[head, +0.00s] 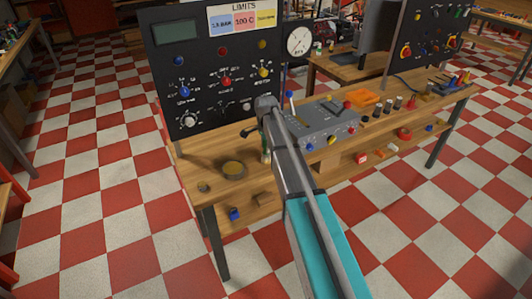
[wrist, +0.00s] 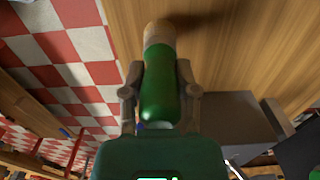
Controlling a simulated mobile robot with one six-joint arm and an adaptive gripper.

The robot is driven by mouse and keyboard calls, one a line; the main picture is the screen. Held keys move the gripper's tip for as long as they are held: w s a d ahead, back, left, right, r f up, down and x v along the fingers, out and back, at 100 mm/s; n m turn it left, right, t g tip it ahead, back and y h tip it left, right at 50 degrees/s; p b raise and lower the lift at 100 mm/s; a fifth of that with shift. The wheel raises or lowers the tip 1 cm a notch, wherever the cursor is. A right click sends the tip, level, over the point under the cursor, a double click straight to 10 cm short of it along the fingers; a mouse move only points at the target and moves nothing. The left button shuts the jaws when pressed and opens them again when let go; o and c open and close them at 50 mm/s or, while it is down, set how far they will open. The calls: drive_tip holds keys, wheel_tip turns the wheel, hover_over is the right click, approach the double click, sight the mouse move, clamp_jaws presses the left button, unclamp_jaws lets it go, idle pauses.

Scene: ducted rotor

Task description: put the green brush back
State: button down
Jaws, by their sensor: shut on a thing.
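The green brush (wrist: 160,90) is a green cylinder with a tan end. In the wrist view it lies between the two fingers of my gripper (wrist: 160,76), which is shut on it. In the head view only a small green part (head: 266,155) of it shows beside my arm, at the bench's near left part. My arm hides most of the gripper there. In the wrist view the wooden bench top (wrist: 215,45) is behind the brush; I cannot tell whether the brush touches it.
A black control panel (head: 210,75) stands at the bench's back left. A grey box with knobs (head: 318,123) is right of my arm. An orange thing (head: 365,97) lies farther right. A lower shelf (head: 340,165) holds small parts.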

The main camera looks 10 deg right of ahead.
drive_tip(key=shift+f+b, duration=0.35)
drive_tip(key=shift+f, duration=0.3)
drive_tip(key=shift+f, duration=0.1)
drive_tip(key=shift+c, duration=1.8)
unclamp_jaws()
wheel_tip(320, 180, up, 12)
drive_tip(key=p, duration=1.2)
drive_tip(key=shift+r, duration=0.2)
